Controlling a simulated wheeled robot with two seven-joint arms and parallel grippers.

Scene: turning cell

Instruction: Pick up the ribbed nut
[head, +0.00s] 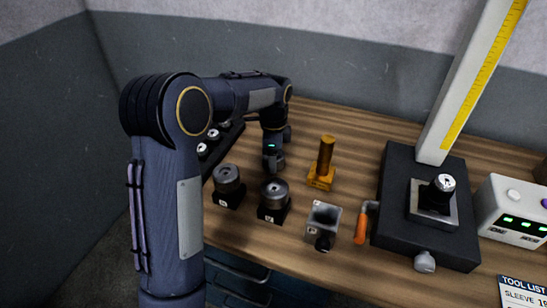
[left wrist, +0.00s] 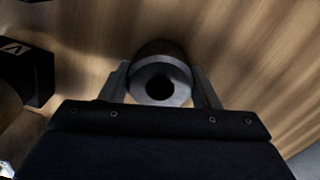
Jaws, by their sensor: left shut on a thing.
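My left gripper (head: 272,164) is over the table behind the dark cylinders. In the left wrist view its two fingers (left wrist: 160,90) are shut on both sides of a round grey metal piece with a dark central hole, which looks like the ribbed nut (left wrist: 146,94). Its ribs cannot be made out. In the head view the nut (head: 278,164) is partly hidden by the gripper. Wood shows around the nut in the wrist view; I cannot tell whether it touches the table. My right gripper is not in view.
Two dark metal cylinders (head: 227,174) (head: 274,190) stand on black blocks just in front. A black fixture plate (head: 395,210) and a control box (head: 508,200) stand farther right.

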